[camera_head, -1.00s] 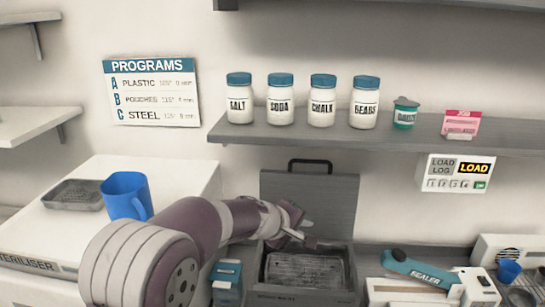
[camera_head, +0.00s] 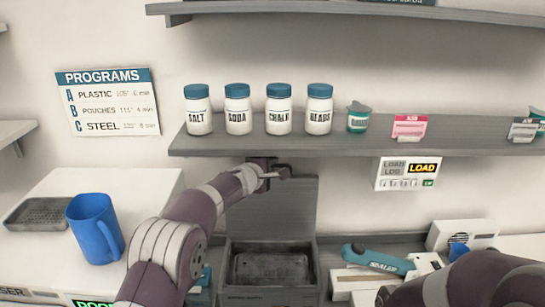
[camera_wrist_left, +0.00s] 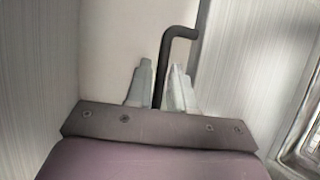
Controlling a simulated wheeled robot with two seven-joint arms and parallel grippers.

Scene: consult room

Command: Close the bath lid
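The bath (camera_head: 230,275) is a grey box at the bottom centre of the head view, with a metal tray (camera_head: 270,268) inside. Its flat grey lid (camera_head: 285,210) stands upright at the back, open. My left gripper (camera_head: 280,173) is at the lid's top edge, over its black handle (camera_head: 258,162), which is partly hidden there. In the left wrist view the dark handle bar (camera_wrist_left: 165,60) runs between the two pale fingers of the left gripper (camera_wrist_left: 160,85), which sit close on either side of it. My right arm shows at the lower right; its gripper is out of view.
A shelf (camera_head: 400,144) with several jars runs above the lid. A blue jug (camera_head: 93,228) and a grey tray (camera_head: 38,213) sit on the white steriliser at left. A teal sealer (camera_head: 375,258) lies right of the bath.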

